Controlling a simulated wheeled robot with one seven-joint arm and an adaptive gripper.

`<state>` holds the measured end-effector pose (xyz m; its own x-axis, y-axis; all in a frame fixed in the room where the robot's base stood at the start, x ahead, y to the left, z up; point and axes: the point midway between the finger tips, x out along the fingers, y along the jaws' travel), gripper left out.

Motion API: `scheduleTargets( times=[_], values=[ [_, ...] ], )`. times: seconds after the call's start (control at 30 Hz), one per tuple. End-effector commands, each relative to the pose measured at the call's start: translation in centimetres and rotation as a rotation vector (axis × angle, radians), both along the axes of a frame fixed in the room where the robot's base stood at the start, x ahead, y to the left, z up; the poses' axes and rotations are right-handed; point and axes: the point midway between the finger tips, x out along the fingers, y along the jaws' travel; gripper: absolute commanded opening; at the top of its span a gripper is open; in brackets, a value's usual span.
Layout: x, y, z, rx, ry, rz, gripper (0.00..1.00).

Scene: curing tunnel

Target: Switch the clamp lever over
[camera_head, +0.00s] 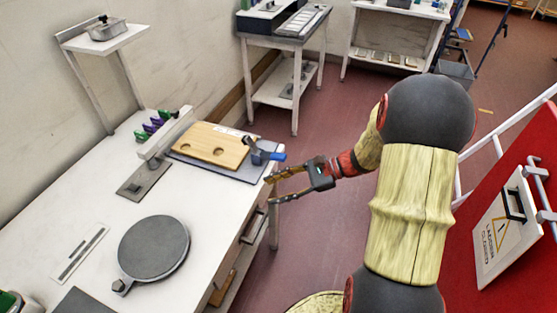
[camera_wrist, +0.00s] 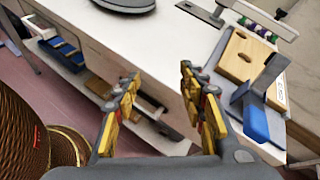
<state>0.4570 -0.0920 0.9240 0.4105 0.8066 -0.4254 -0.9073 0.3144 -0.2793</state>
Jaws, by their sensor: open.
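The clamp lever (camera_head: 270,156) has a blue handle and stands on a dark grey bracket at the right end of the table, beside a wooden board (camera_head: 207,146). In the wrist view the blue lever handle (camera_wrist: 255,122) is at the right, outside the jaws, and the wooden board (camera_wrist: 240,62) lies behind it. My gripper (camera_head: 268,190) is open and empty, just off the table's right edge, in front of the lever and apart from it. In the wrist view my gripper's fingers (camera_wrist: 160,85) are spread, with the table's side and lower shelf beyond them.
A round dark plate (camera_head: 154,248) lies on the white table (camera_head: 85,205). A post with a bar (camera_head: 165,133) stands left of the board, near green and purple clips (camera_head: 150,125). A red panel with a sign (camera_head: 500,235) is at the right. Floor is open behind my gripper.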

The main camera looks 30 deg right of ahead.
Motion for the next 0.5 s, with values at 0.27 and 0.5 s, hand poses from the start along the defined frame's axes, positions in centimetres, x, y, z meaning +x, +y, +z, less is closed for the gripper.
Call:
scheduleTargets(
  times=[0.27,0.5],
  values=[
    [3.4,-10.0,-4.1,0.398,0.012,-0.416,0.41],
    [5.6,-12.1,-1.2,0.537,-0.035,-0.496,0.41]
  ],
)
